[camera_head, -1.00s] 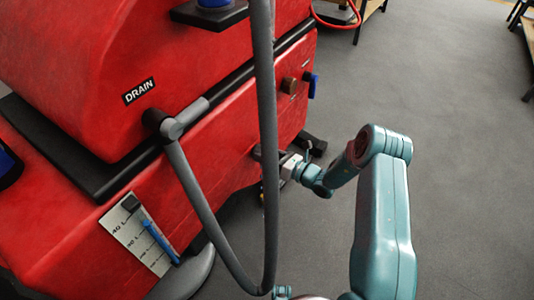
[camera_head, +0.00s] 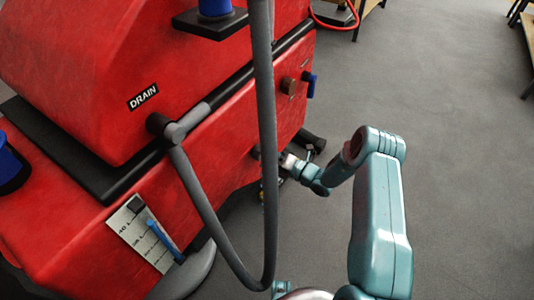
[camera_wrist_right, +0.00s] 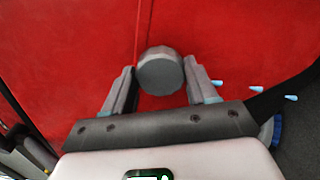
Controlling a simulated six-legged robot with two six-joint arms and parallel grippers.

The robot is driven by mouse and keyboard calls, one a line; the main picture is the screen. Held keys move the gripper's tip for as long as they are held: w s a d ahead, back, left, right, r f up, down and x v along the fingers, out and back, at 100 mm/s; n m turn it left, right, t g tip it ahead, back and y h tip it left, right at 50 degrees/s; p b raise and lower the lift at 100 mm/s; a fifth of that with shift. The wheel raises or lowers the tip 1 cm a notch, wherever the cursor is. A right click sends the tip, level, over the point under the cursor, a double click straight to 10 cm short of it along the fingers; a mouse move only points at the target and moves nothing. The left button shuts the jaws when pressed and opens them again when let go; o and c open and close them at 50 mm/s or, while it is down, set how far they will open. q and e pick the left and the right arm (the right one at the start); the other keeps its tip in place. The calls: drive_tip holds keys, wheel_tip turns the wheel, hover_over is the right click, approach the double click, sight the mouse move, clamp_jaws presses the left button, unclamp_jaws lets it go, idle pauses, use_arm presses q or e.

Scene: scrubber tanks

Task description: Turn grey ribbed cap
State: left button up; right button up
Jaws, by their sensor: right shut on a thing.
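The grey ribbed cap (camera_wrist_right: 160,73) sits on the red tank's face in the right wrist view. It has a round flat face and a faceted edge. My right gripper (camera_wrist_right: 161,75) has one finger on each side of it and is shut on it. In the head view my right gripper (camera_head: 284,163) is at the lower side of the red machine (camera_head: 218,140), just right of the hanging grey hose. The cap cannot be made out clearly there. My left gripper is not in view.
The grey hose (camera_head: 268,130) hangs in a loop in front of the machine, close to my right gripper. A level gauge (camera_head: 145,235) is at lower left. Open floor (camera_head: 450,130) lies right.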

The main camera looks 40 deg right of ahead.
drive_tip(key=shift+m, duration=0.6)
drive_tip(key=o, duration=1.1)
drive_tip(key=shift+c, duration=0.2)
drive_tip(key=shift+s, duration=0.1)
drive_tip(key=p+v, duration=0.3)
drive_tip(key=v, duration=1.3)
drive_tip(key=shift+s+d, duration=0.1)
